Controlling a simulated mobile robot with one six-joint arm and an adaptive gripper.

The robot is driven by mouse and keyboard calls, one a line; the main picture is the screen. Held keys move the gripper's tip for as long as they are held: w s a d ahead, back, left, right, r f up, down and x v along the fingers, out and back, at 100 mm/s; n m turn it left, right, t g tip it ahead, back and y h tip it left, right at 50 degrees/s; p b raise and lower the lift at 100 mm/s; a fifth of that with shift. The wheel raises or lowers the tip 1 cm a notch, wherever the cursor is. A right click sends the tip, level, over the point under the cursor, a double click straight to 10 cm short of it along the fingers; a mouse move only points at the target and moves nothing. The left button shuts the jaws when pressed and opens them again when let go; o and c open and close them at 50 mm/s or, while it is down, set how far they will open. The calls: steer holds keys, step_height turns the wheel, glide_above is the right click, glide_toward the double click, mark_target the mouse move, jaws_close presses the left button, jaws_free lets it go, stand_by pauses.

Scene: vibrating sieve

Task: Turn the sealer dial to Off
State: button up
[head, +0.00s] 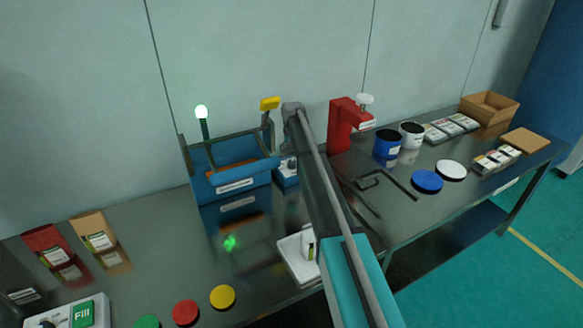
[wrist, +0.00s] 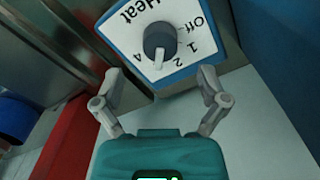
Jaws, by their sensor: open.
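The sealer dial (wrist: 160,41) is a dark grey round knob on a white panel marked "Heat". Off, 1, 2 and 4 can be read around it. Its white pointer mark faces the gripper, between 2 and 4; any number there is hidden. In the head view, a small blue box with a white face (head: 288,173) appears to carry it, beside the blue sieve. My gripper (wrist: 160,86) is open in the wrist view, its fingers spread to either side below the dial, with nothing between them. In the head view my arm hides most of the gripper.
The blue sieve (head: 234,186) stands to the left of the box and a red press (head: 342,122) to the right. A white scale (head: 297,260) sits near the front edge. A blue tub (head: 387,145) and lids lie farther right. The bench between sieve and coloured buttons is clear.

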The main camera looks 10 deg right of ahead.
mark_target(292, 161)
steer(key=shift+f+b, duration=2.25)
steer(key=shift+f, duration=0.3)
steer(key=c, duration=1.2)
steer(key=shift+o, duration=0.2)
